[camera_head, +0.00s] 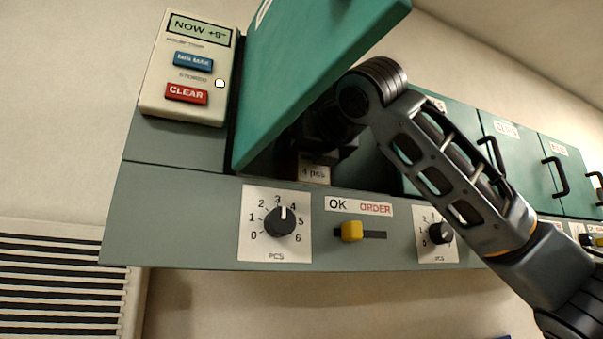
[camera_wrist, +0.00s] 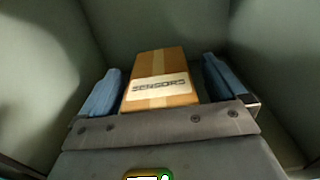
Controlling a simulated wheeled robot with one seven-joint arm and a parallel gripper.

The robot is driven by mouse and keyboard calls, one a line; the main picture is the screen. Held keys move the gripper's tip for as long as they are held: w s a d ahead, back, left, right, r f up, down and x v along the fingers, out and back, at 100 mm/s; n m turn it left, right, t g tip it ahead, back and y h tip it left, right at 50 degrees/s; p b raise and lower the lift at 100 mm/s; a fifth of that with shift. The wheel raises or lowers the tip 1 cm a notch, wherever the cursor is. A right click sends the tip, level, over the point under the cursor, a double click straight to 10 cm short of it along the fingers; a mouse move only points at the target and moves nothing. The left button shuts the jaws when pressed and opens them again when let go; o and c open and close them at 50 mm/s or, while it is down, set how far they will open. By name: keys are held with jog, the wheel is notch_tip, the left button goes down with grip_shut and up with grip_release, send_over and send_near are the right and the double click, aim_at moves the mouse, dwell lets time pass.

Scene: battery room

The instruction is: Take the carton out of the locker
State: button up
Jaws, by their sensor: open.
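The carton (camera_wrist: 160,78) is a brown box with a tape strip and a white "SENSORS" label. It lies inside the green-grey locker (camera_wrist: 240,38), seen in the wrist view. My gripper (camera_wrist: 164,90) is open, with one blue finger on each side of the carton. A narrow gap shows on the left and a wider one on the right. In the head view my arm reaches into the locker behind its open green door (camera_head: 310,70). A small part of a carton marked "4 pcs" (camera_head: 314,173) shows at the locker's opening; my gripper's fingers are hidden there.
Below the locker are a dial (camera_head: 281,221), a yellow slider (camera_head: 351,231) and a second dial (camera_head: 440,233). A panel (camera_head: 190,68) with blue and red buttons stands left of the door. Closed lockers (camera_head: 512,150) continue right. A vent (camera_head: 65,285) is at lower left.

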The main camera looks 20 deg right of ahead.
jog(key=shift+w, duration=0.15)
jog(key=c, duration=1.4)
